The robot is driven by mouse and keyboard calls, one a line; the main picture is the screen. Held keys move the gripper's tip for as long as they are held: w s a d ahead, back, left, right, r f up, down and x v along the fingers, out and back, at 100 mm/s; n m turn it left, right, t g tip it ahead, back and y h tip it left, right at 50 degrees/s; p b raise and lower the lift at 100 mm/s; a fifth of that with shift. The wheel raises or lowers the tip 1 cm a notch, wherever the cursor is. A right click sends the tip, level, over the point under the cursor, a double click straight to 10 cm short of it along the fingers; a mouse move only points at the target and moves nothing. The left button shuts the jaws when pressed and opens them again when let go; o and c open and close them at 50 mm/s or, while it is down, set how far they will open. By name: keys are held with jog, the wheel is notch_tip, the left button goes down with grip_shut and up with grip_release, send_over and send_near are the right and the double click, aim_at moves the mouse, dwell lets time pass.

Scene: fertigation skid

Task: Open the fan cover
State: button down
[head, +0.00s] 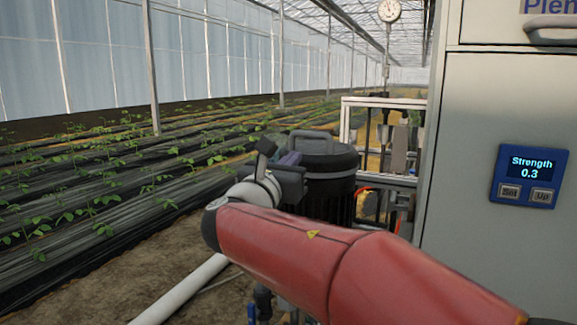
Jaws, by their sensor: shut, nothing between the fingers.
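The fan cover (330,159) is a round black cap with a raised grey handle on top. It sits on a dark, ribbed upright motor body (341,208) in the middle of the head view, and looks closed. My gripper (287,160) is at the cover's left front side, at the end of my red arm. It is shut and holds nothing. It overlaps the cover's left edge in the picture; I cannot tell whether it touches. My gripper and arm hide the cover's lower left and part of the motor.
A grey cabinet (484,120) with a blue strength display (528,176) stands close on the right. A white frame with pipes (384,103) and a gauge (389,11) is behind. A white pipe (182,290) crosses the ground. Plant rows (85,190) fill the left.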

aim_at(305, 156)
jog(key=x, duration=0.7)
